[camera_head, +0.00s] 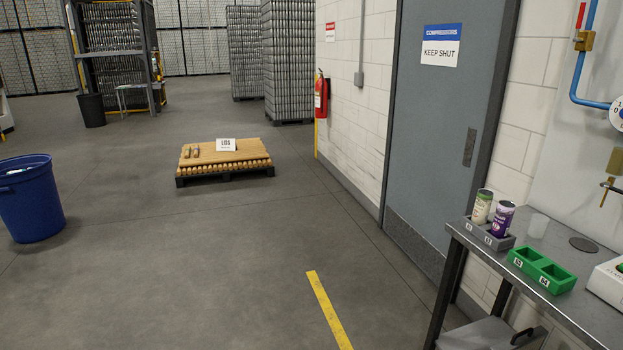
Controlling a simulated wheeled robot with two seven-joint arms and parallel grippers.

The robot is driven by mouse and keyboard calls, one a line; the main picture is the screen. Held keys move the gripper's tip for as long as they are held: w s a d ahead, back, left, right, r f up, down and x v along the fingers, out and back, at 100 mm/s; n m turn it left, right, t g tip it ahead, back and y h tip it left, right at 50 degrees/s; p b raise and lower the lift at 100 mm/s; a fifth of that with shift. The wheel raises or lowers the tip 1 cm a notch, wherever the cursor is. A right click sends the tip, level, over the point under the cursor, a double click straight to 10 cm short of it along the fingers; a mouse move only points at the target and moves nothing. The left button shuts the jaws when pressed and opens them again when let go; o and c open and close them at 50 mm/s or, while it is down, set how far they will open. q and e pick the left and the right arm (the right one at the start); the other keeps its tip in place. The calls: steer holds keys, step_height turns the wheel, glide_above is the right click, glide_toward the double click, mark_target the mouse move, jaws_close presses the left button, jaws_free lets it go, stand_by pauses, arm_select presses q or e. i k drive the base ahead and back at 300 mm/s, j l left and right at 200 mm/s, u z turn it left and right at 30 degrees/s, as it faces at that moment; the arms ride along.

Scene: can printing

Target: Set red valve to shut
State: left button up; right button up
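A red lever (581,15) shows at the top right edge, above a brass valve body (584,41) on a blue pipe (588,88) that runs down the wall and bends right. The lever stands roughly upright, along the line of the pipe; its top is close to the frame's upper edge. A round white gauge (617,113) sits at the pipe's right end, cut by the frame. Neither of my grippers is in view.
A metal bench (545,237) stands at the lower right with cans, a grey holder, a green holder (541,270) and a white device. A grey door (437,130) is left of it. A blue bin (30,200) and a low pallet (225,178) stand on the open floor.

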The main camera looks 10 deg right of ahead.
mark_target(576, 40)
steer(key=i, duration=0.8)
steer(key=i+j+z, duration=0.1)
steer(key=i, duration=0.75)
steer(key=i+l+z, duration=0.1)
steer(key=i+z, duration=0.4)
steer(key=i+j+z, duration=0.15)
steer(key=i+z, duration=0.35)
steer(key=i+j+z, duration=0.35)
steer(key=i+z, duration=0.15)
steer(key=i, duration=0.15)
